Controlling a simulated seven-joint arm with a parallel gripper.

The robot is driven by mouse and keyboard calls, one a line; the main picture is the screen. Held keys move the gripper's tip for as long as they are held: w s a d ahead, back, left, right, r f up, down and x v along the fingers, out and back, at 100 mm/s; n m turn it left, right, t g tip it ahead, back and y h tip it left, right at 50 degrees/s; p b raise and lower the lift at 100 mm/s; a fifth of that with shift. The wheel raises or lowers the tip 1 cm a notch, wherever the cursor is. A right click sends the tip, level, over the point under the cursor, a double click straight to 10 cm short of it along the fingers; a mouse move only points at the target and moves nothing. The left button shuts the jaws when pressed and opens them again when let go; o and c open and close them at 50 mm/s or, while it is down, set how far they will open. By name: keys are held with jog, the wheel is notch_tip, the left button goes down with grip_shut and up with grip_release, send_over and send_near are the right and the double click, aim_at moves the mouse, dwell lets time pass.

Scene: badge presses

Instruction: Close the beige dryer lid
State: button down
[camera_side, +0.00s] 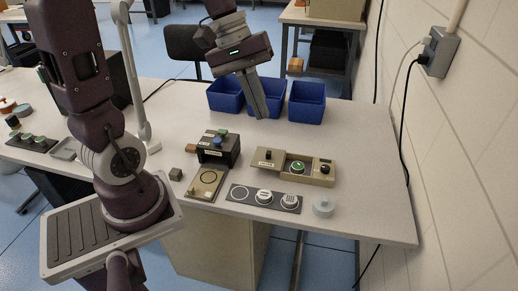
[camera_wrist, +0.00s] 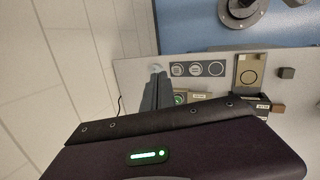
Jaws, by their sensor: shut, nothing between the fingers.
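The beige dryer (camera_side: 310,179) is a long low box on the table, right of centre in the side view. In the wrist view my gripper (camera_wrist: 157,70) hides much of the dryer; the green piece (camera_wrist: 180,98) shows beside the fingers.
Blue bins (camera_side: 305,103) stand behind the dryer. A black press (camera_side: 218,150) and a beige plate (camera_side: 205,184) lie to its left. A dark strip with round badges (camera_side: 264,198) and a pale round piece (camera_side: 323,207) lie in front. The table at right is clear up to the wall.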

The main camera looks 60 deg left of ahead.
jog(key=w+a+f+n+t+h, duration=0.1)
jog(key=w+a+f+n, duration=0.25)
jog(key=a, duration=0.25)
jog(key=w+a+f+n+h, duration=0.2)
jog(key=w+a+f+n, duration=0.1)
jog(key=a+f+n, duration=0.2)
jog(key=n+t, duration=0.4)
jog(key=n, duration=0.5)
send_near(257, 156)
notch_tip(257, 156, up, 4)
jog(key=shift+m, duration=0.25)
jog(key=x, duration=1)
jog(key=w+d, duration=0.7)
jog(key=d, duration=0.1)
jog(key=shift+w, duration=0.35)
jog(key=shift+r, duration=0.1)
